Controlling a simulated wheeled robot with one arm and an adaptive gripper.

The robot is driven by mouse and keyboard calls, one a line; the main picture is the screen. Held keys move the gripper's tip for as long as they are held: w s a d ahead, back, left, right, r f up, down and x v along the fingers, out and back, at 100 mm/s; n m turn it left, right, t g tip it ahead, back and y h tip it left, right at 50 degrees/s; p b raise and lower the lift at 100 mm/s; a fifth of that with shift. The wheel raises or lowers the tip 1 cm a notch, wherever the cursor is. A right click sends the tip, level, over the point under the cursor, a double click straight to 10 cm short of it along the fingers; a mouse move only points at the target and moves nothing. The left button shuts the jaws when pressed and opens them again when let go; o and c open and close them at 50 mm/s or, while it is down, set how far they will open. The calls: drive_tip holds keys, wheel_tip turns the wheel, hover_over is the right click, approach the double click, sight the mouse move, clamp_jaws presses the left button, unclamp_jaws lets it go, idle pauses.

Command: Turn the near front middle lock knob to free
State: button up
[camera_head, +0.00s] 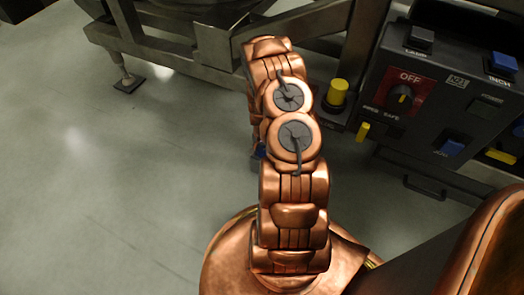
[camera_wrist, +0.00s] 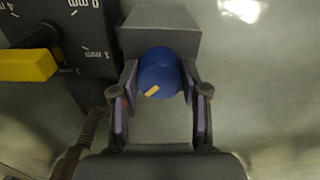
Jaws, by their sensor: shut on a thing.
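In the wrist view a round blue knob (camera_wrist: 160,73) with a short yellow mark near its lower left edge sits on a grey block (camera_wrist: 158,27). My gripper (camera_wrist: 160,85) has one finger on each side of the knob and is shut on it. In the head view my copper arm hides the gripper, and only a small bit of blue (camera_head: 260,150) shows at the arm's left side. I cannot read any lock or free label by the knob.
A yellow lever (camera_wrist: 28,65) beside a dark plate with mm markings (camera_wrist: 88,20) is close on the left in the wrist view. In the head view a yellow knob (camera_head: 337,93) and a control panel with a red OFF switch plate (camera_head: 402,92) stand at right. Floor at left is clear.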

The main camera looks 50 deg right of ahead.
drive_tip(key=shift+m, duration=0.5)
drive_tip(key=shift+s, duration=0.1)
drive_tip(key=o, duration=1.1)
drive_tip(key=shift+o, duration=0.2)
wheel_tip(320, 180, up, 12)
idle(0.7)
